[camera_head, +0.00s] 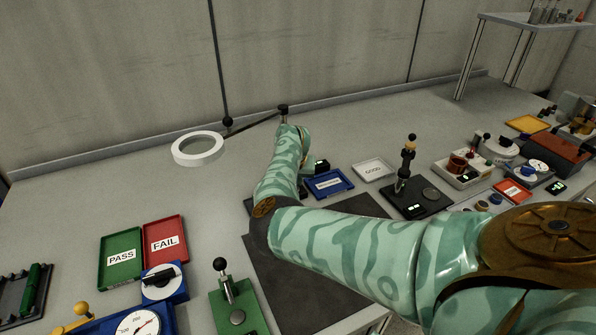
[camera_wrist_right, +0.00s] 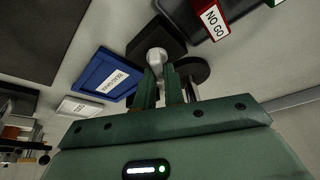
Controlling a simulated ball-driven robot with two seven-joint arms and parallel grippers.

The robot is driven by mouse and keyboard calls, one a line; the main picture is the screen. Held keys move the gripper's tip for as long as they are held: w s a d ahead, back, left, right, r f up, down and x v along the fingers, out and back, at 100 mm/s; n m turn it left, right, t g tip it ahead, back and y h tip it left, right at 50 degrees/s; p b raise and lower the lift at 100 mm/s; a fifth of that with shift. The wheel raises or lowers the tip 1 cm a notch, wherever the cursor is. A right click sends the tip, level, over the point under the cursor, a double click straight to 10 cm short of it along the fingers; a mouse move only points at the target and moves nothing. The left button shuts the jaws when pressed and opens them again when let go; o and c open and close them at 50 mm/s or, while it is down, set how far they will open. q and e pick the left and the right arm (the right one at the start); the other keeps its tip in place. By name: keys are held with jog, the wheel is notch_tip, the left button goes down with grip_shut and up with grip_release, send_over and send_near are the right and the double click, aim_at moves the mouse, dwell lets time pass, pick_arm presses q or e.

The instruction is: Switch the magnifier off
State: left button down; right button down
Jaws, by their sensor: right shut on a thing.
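The magnifier (camera_head: 198,148) is a white ring on a thin dark jointed arm, over the back left of the bench in the head view. I cannot tell whether its ring is lit. My right arm reaches to the back of the bench beside the magnifier's post, and it hides its own gripper in the head view. In the right wrist view my right gripper (camera_wrist_right: 166,82) is shut on a light grey knob (camera_wrist_right: 154,57) on a dark box (camera_wrist_right: 155,38). A dark round disc (camera_wrist_right: 193,68) lies just beside the fingers. My left gripper is not in view.
A blue tray (camera_wrist_right: 88,82) and a white tray (camera_head: 373,170) lie near the right gripper. A red NO GO label (camera_wrist_right: 211,18) is close by. Green PASS (camera_head: 120,258) and red FAIL (camera_head: 165,243) trays stand at front left. A dark mat lies under my arm.

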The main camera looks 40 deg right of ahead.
jog(key=n+p, duration=0.1)
jog(key=p, duration=0.1)
jog(key=n+y+p, duration=0.1)
jog(key=n, duration=0.1)
jog(key=n+t+p, duration=0.1)
jog(key=p, duration=0.1)
jog(key=shift+r+n+y+p, duration=0.25)
jog(key=shift+n+y+p, duration=0.05)
jog(key=shift+p, duration=0.05)
jog(key=n+y+p, duration=0.1)
jog(key=n, duration=0.1)
jog(key=shift+f+n+p, duration=0.15)
jog(key=shift+n+p, duration=0.15)
jog(key=shift+n, duration=0.1)
jog(key=shift+f+n+y, duration=0.1)
jog(key=shift+n+y, duration=0.2)
jog(key=shift+n, duration=0.6)
jog(key=shift+f+n+y, duration=0.1)
jog(key=shift+n+y, duration=0.3)
jog(key=shift+n, duration=0.5)
jog(key=shift+n+y+b, duration=0.4)
jog(key=shift+n+b, duration=0.1)
jog(key=shift+n, duration=0.6)
jog(key=shift+n+y+b, duration=0.3)
jog(key=shift+n+b, duration=0.2)
jog(key=shift+n, duration=0.4)
